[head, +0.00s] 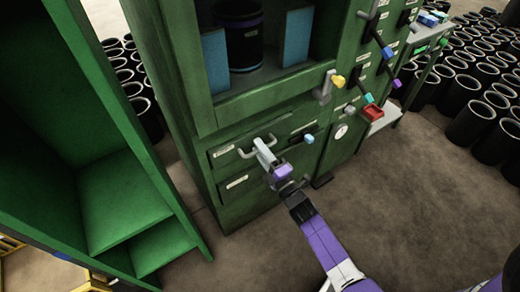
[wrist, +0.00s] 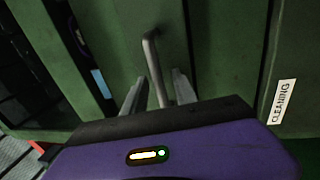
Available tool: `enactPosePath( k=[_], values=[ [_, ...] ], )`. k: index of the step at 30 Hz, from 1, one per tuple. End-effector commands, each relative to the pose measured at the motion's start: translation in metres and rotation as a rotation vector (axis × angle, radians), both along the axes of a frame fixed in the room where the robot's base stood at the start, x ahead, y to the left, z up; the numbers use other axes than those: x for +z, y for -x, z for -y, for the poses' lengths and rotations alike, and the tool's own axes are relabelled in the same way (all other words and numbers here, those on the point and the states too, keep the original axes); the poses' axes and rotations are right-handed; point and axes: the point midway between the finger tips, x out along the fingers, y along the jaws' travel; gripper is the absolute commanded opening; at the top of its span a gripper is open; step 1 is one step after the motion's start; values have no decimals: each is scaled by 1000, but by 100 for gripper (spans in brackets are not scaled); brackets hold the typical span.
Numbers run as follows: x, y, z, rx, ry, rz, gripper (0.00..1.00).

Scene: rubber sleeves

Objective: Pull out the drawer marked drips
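The green cabinet (head: 205,135) has drawers with small white labels in its lower part. No label that I can read says drips. My gripper (head: 262,148) is at the grey bar handle (head: 245,154) of an upper drawer (head: 226,160), whose label (head: 222,151) is too small to read. In the wrist view the handle (wrist: 154,62) stands between my two fingers (wrist: 157,93), with gaps beside it, so the gripper is open around it. A label reading CLEANING (wrist: 282,101) is on the neighbouring panel, past a dark seam. The drawer at the handle looks shut.
A lower drawer (head: 245,193) is below. An open green shelf unit (head: 120,195) stands close on the left. Dark sleeves (head: 470,123) crowd the far right. The floor (head: 390,190) in front is clear.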

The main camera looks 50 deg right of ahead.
Motion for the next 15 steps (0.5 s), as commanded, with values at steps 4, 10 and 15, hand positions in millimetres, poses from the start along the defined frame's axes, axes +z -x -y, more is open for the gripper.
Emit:
enactPosePath(
  k=[4, 10, 15],
  values=[
    [0, 0, 0, 0, 0, -1, 34],
    [0, 0, 0, 0, -1, -1, 10],
    [0, 0, 0, 0, -1, -1, 0]
  ],
)
